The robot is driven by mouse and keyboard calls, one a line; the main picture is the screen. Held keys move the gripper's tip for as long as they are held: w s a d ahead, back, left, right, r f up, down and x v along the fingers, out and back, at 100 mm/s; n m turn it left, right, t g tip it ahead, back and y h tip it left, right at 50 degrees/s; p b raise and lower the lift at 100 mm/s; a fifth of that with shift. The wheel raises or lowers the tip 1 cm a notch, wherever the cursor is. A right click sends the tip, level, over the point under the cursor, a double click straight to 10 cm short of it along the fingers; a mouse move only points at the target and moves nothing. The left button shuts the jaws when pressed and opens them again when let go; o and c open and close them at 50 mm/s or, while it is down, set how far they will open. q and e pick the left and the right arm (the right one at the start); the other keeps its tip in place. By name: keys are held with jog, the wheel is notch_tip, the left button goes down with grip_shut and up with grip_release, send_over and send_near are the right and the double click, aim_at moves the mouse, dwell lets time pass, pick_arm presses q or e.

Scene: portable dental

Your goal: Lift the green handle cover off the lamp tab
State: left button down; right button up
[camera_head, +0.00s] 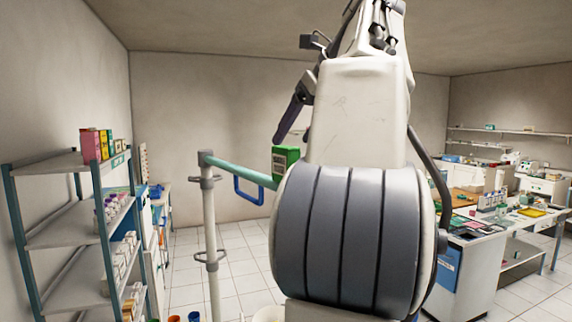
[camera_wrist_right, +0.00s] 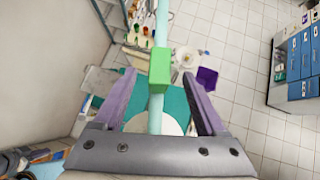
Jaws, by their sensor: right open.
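The green handle cover (camera_head: 285,161) is a small box-shaped block near the right visible end of a pale teal bar, partly hidden by my arm in the head view. In the right wrist view the cover (camera_wrist_right: 160,66) sits on the bar (camera_wrist_right: 158,22), which runs between my fingers. My right gripper (camera_head: 289,122) is above the cover in the head view, with a purple finger pointing down. In the wrist view its two fingers (camera_wrist_right: 159,82) are apart on either side of the bar, with clear gaps to the cover. My left gripper is out of view.
A white post (camera_head: 209,230) carries the bar, with a blue loop (camera_head: 249,191) below it. A shelf rack (camera_head: 60,235) with boxes and bottles stands left. A cluttered bench (camera_head: 480,235) stands right. Open tiled floor lies between.

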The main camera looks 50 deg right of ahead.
aim_at(279, 158)
jog(key=x, duration=0.8)
jog(key=shift+w, duration=0.15)
grip_shut()
